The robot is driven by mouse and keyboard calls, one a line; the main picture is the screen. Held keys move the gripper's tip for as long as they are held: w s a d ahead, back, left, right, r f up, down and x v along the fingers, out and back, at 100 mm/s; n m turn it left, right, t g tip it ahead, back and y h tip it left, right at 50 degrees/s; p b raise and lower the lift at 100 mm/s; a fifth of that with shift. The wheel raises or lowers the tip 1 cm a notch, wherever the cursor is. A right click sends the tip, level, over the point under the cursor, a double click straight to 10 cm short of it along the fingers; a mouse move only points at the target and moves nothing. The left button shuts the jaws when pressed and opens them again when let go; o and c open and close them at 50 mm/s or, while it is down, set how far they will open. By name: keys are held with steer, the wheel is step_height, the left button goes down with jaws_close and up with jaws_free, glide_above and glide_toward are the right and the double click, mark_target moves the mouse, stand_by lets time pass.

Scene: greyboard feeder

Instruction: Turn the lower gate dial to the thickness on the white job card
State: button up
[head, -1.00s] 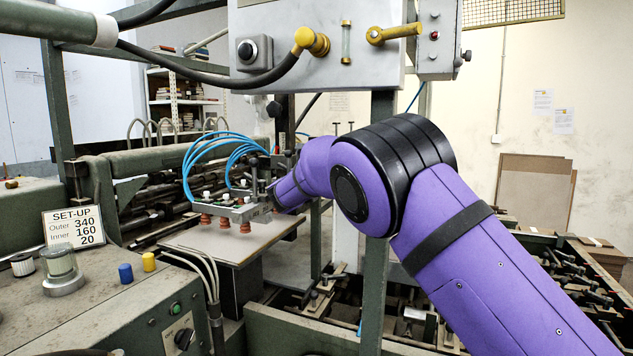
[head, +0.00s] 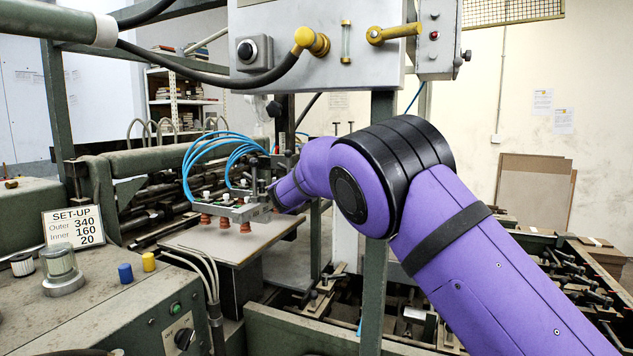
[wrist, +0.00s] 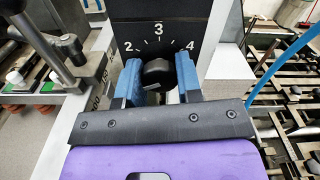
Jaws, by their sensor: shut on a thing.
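The white job card (head: 73,227) stands at the left in the head view. It reads SET-UP, Outer 340, Inner 160, and 20 on a last line whose label is hidden behind a glass jar. The black dial knob (wrist: 157,72) is in the wrist view, below a dark plate (wrist: 157,22) marked 2, 3 and 4, with 3 at the top. My gripper (wrist: 158,62) has its two blue fingers on either side of the knob, shut on it. I cannot tell where the knob points. In the head view the knob and fingers are hidden.
The sucker bar (head: 236,211) with blue hoses hangs close to the left of my wrist, over a board stack (head: 215,240). A grey control box (head: 315,42) hangs above.

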steer(key=m, duration=0.8)
steer(key=shift+a+m, duration=0.1)
steer(key=shift+m, duration=0.3)
steer(key=m, duration=0.4)
steer(key=shift+m, duration=2.1)
steer(key=o, duration=0.9)
steer(key=shift+o, duration=0.2)
